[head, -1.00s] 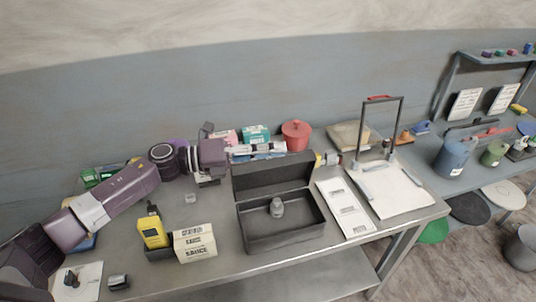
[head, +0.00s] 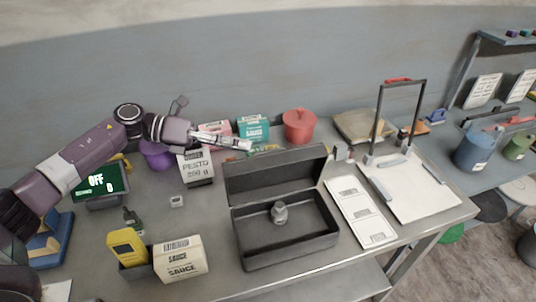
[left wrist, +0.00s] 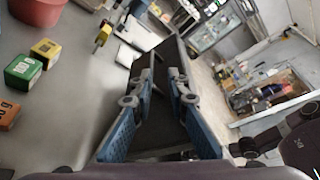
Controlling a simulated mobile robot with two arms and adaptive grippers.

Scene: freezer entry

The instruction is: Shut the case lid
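The dark grey case (head: 286,252) stands on the metal table with its lid (head: 275,172) raised at the back. A small grey knobbed object (head: 280,212) sits inside it. My left gripper (head: 247,144) is behind the lid's upper left edge, pointing right. A gap between it and the lid seems to show, but depth is hard to judge. In the left wrist view the two blue-padded fingers (left wrist: 162,68) stand apart with nothing held between them. The dark lid (left wrist: 170,115) shows beyond and between them. My right gripper is not in view.
Behind the case are a pesto box (head: 197,167), a teal box (head: 253,128) and a red pot (head: 299,127). A sauce box (head: 180,260) and yellow device (head: 127,246) stand left. A white labelled strip (head: 360,212) and framed board (head: 408,185) lie right.

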